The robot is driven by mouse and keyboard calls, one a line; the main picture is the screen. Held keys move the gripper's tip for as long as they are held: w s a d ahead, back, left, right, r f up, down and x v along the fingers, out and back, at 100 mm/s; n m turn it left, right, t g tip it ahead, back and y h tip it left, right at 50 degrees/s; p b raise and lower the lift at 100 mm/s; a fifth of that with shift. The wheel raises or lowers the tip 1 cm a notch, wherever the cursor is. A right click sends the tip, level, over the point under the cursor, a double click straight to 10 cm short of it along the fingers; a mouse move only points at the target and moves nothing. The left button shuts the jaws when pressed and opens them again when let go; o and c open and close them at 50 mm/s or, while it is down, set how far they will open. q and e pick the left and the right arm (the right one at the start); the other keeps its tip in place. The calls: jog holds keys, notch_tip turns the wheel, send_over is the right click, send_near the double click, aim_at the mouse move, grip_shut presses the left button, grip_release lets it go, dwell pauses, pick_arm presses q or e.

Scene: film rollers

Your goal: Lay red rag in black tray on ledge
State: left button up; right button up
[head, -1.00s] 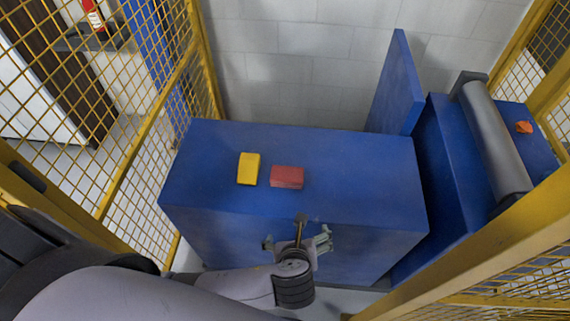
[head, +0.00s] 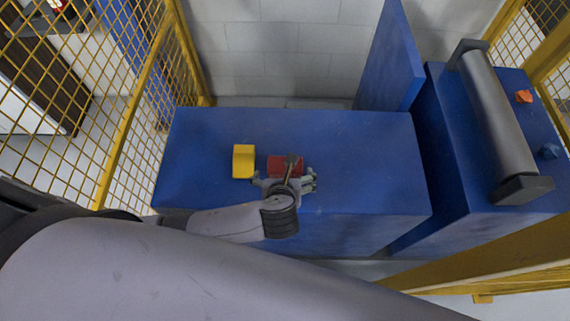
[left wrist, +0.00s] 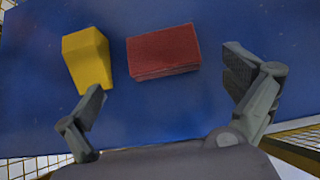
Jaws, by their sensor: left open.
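The red rag (head: 276,165), a flat folded stack, lies on top of the blue ledge (head: 370,165). In the left wrist view the rag (left wrist: 163,52) shows whole, ahead of my fingers. My left gripper (head: 285,181) is open and empty over the front part of the ledge. In the head view it partly covers the rag. In the left wrist view its two fingers (left wrist: 163,88) are spread wide, with the rag beyond and between them, apart from both. I see no black tray in either view. My right gripper is not in view.
A yellow block (head: 243,161) stands just left of the rag, near my left finger in the wrist view. A blue upright panel (head: 392,60) closes the ledge's back right. A grey roller (head: 497,115) lies beyond it. Yellow mesh fencing (head: 130,80) flanks the left. The ledge's right half is clear.

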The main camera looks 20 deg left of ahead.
aim_at(284, 166)
pick_arm(q)
jog(key=x, duration=0.3)
jog(key=shift+w+f, duration=0.1)
jog(key=shift+w, duration=0.1)
jog(key=x, duration=0.4)
jog(key=shift+w+p, duration=0.3)
jog(key=shift+p, duration=0.1)
jog(key=shift+w+f, duration=0.15)
jog(key=shift+w, duration=0.05)
jog(key=shift+a, duration=0.1)
jog(key=shift+c, duration=1)
jog(key=c, duration=0.9)
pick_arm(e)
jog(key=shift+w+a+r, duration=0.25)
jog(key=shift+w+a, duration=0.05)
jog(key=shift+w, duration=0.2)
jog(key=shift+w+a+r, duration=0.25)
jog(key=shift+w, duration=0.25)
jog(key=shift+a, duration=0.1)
